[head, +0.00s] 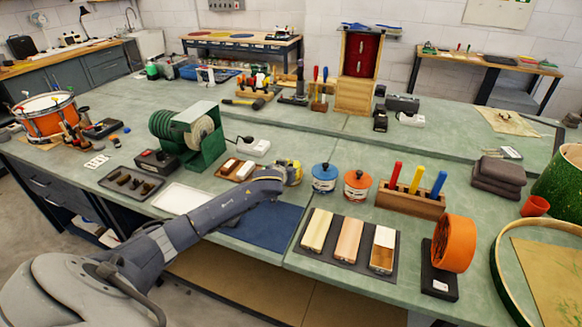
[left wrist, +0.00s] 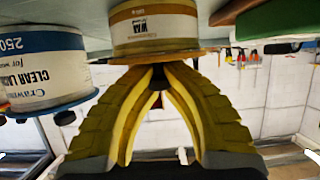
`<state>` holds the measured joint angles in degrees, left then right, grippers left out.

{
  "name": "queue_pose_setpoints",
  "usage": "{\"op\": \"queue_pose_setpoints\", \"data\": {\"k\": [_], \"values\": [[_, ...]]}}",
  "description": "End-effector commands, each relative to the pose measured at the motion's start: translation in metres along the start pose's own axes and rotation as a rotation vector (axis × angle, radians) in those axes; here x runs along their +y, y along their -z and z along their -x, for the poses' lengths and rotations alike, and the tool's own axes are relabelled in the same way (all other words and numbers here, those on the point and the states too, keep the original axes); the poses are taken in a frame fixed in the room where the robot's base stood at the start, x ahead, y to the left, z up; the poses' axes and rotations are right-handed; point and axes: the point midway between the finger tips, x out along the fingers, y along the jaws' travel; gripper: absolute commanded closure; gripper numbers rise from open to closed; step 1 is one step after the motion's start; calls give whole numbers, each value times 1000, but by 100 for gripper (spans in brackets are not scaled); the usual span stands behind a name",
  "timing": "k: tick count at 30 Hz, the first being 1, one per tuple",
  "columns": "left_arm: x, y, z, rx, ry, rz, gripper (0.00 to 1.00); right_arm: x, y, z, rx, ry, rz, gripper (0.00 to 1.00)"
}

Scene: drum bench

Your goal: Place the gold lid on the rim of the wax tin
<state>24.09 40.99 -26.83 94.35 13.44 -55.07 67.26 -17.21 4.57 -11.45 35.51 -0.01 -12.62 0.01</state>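The wax tin (left wrist: 155,28) shows in the left wrist view with a gold and white label reading WAX; that view is upside down, with the bench at the top. The gold lid (left wrist: 190,55) is a flat disc at the tin's rim, slightly off to the right of it. Whether it touches all round cannot be told. My left gripper (left wrist: 158,76) has its yellow fingers closed together on a dark knob at the lid's middle. In the head view the left gripper (head: 290,172) is beside the blue-lidded tin and mostly hides the wax tin and lid. My right gripper is out of view.
The blue clear lacquer tin (head: 325,178) stands just right of my left gripper, with an orange-lidded tin (head: 357,187) beyond. A green-framed machine (head: 200,140) stands to the left.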

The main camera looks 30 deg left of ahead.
Motion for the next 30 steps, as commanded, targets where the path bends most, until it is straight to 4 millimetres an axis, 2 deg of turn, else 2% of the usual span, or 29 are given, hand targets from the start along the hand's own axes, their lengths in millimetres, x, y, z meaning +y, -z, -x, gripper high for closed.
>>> {"op": "queue_pose_setpoints", "data": {"k": [2, 3, 8, 9, 20, 25, 30], "values": [[0, -2, -1, -1, 0, 1, 100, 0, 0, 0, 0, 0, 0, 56], [0, -2, -1, 0, 0, 0, 90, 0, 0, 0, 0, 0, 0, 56], [0, -3, -1, -1, 0, -1, 72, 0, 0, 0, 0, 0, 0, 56], [0, -3, -1, -2, 0, -1, 70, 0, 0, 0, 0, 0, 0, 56], [0, -1, 2, -3, 0, -1, 70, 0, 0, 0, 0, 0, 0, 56], [0, -1, 21, -2, 0, -1, 70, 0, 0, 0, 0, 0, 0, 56], [0, 0, 49, -1, -1, 0, 70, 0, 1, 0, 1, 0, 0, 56]]}}
